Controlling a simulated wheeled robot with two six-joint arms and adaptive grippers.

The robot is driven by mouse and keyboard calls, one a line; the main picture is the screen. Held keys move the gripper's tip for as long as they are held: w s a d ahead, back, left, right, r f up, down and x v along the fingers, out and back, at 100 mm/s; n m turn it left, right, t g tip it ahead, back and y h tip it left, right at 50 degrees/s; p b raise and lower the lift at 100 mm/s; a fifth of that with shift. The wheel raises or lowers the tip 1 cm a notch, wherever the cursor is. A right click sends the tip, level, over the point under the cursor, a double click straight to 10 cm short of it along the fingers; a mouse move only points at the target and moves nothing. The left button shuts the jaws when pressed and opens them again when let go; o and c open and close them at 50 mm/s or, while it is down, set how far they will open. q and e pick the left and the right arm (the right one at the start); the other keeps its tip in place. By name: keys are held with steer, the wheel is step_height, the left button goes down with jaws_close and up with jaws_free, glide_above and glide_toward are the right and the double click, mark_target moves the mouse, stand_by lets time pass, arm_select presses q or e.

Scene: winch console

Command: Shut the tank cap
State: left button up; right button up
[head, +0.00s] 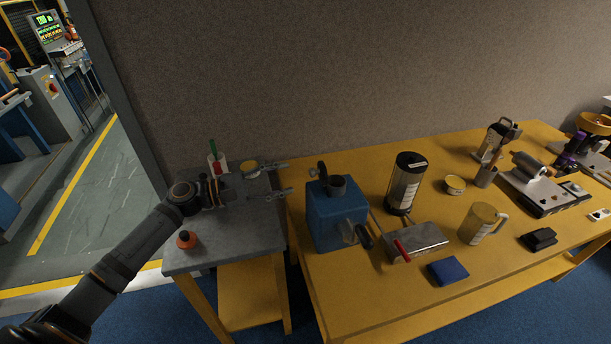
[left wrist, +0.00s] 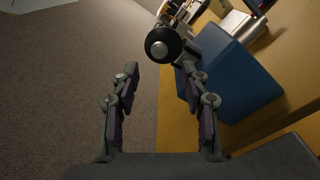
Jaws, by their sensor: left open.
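The blue tank (head: 336,218) stands at the left end of the yellow table. Its dark round neck (head: 338,186) is on top. The dark cap (head: 322,171) stands upright at the neck's left side, tilted open. In the left wrist view the cap appears as a black disc with a pale centre (left wrist: 163,45), beyond the fingertips, with the blue tank (left wrist: 240,75) to its right. My left gripper (head: 289,177) is open and empty, left of the cap and apart from it, fingers pointing right. It also shows in the left wrist view (left wrist: 160,75). My right gripper is out of view.
A grey side table (head: 235,238) holds an orange-topped bottle (head: 187,240). Right of the tank stand a black-and-silver canister (head: 405,182), a metal box with a red handle (head: 425,243), a yellow mug (head: 480,224) and a blue block (head: 447,270). A wall rises behind.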

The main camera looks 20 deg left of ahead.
mark_target(310, 173)
arm_select(q)
steer(key=p+x, duration=0.1)
steer(key=x, duration=0.4)
steer(key=shift+w+d+r, duration=0.15)
steer(key=shift+w+d, duration=0.05)
steer(key=shift+d, duration=0.05)
steer(key=shift+w+d, duration=0.3)
steer(key=shift+d, duration=0.15)
jaws_close()
